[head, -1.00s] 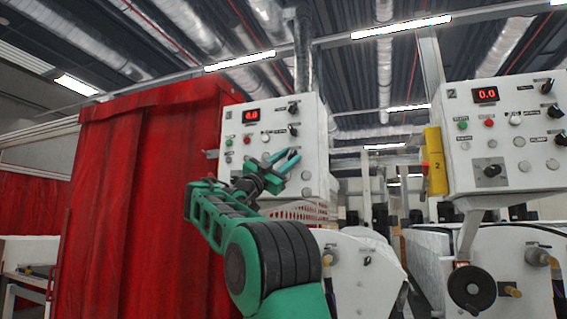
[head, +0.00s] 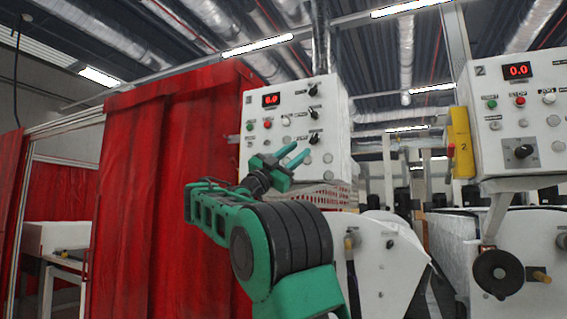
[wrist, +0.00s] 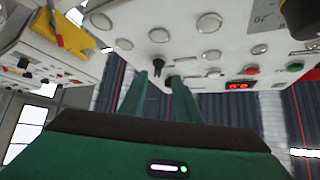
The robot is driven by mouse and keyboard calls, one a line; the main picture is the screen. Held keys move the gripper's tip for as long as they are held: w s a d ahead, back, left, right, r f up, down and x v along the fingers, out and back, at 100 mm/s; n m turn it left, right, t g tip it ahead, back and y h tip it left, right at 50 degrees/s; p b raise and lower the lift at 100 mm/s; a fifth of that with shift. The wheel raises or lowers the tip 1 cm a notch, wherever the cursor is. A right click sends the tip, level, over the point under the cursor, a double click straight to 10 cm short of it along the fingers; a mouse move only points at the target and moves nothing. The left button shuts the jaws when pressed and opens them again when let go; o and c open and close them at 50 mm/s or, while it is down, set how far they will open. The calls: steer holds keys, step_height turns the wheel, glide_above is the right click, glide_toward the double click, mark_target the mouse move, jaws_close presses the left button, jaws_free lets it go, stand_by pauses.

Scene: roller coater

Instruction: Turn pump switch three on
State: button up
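The left white control panel (head: 255,150) has a red display, small coloured buttons and several black rotary switches down its right side; their labels are too small to read. The lowest black switch (head: 315,138) is just up and right of my gripper (head: 298,152). In the wrist view the panel shows upside down, with a black switch (wrist: 158,64) close beyond the fingertips of my gripper (wrist: 158,78), roughly between them. Another dark switch is partly hidden by the right finger. My gripper is open and empty. I cannot tell whether it touches the panel.
A second panel (head: 485,145), marked 2, stands to the right with a yellow box (head: 460,142) on its side. A red curtain (head: 150,180) hangs to the left. White machine housings (head: 385,265) and a black handwheel (head: 500,273) are below the panels.

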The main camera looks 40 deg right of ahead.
steer(key=shift+v, duration=2)
steer(key=shift+s+a, duration=0.1)
